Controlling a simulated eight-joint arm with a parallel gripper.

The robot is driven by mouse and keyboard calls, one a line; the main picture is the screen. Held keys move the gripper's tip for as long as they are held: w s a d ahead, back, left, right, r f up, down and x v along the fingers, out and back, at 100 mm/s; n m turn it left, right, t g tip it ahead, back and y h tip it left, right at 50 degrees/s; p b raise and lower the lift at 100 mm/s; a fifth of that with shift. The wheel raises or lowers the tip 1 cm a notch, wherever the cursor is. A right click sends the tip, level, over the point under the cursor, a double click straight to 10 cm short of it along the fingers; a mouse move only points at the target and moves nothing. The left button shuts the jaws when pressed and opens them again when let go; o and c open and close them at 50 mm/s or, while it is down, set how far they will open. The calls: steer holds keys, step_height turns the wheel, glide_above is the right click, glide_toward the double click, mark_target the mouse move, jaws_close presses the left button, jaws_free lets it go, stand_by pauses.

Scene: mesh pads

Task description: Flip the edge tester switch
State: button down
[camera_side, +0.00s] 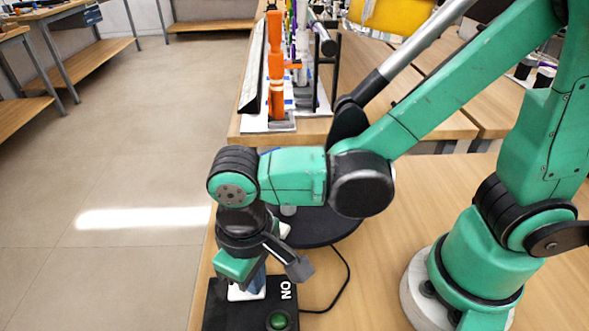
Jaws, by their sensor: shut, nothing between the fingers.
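The edge tester (220,308) is a black box at the bottom of the side view, near the table's left edge. It bears a white "ON" label and a green round button or lamp (278,321). A white part, seemingly the switch (240,293), shows on its top. My gripper (252,284) points down right over this white part. It is shut and holds nothing. The fingertips are largely hidden by the wrist, and I cannot tell whether they touch the switch. The box's lower part is cut off by the picture's bottom edge.
A dark round base (318,228) stands on the table (370,275) just behind my wrist, and a black cable (346,272) runs from the box. An orange upright device (276,75) and other equipment stand on the table behind. Free tabletop lies right of the box.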

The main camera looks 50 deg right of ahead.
steer(key=shift+r, duration=3.4)
